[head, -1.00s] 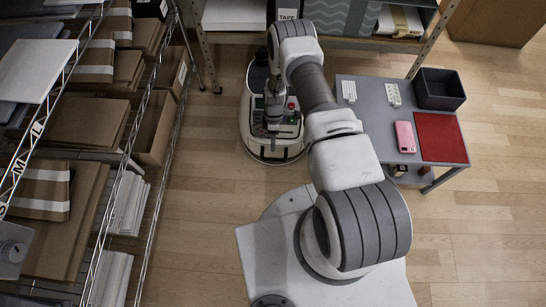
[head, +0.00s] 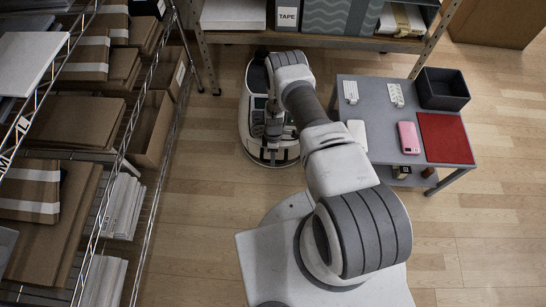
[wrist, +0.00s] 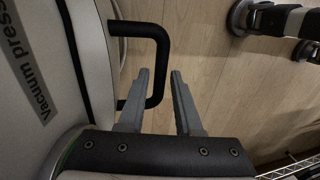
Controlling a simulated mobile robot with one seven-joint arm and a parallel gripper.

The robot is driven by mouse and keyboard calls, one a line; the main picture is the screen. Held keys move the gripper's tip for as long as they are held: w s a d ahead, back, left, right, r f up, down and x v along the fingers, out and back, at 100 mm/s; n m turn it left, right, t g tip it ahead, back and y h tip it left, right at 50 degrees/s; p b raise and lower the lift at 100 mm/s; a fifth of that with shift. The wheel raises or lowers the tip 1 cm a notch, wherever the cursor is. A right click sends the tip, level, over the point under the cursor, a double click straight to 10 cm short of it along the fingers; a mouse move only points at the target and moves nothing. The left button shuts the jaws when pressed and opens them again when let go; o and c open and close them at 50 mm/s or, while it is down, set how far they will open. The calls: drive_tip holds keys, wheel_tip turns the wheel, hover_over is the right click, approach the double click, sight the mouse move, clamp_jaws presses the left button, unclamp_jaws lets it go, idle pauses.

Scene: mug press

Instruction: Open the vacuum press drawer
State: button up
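The vacuum press (wrist: 40,90) fills the left of the wrist view, pale with a "Vacuum press" label. Its black loop handle (wrist: 160,65) sticks out from its front. My gripper (wrist: 160,73) is open, and the handle's outer bar shows between its two grey fingertips. I cannot tell whether either finger touches the bar. No drawer gap can be made out. In the head view the press (head: 270,152) appears as a rounded white and dark machine on the floor, partly covered by my arm. My gripper is small and unclear there.
A grey table (head: 375,115) at the right holds a pink phone-like object (head: 408,138), a red mat (head: 445,137) and a black bin (head: 441,88). A shelf with boxes (head: 75,120) lines the left. Wooden floor is open between shelf and press.

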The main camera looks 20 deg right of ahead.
clamp_jaws()
idle(1.1)
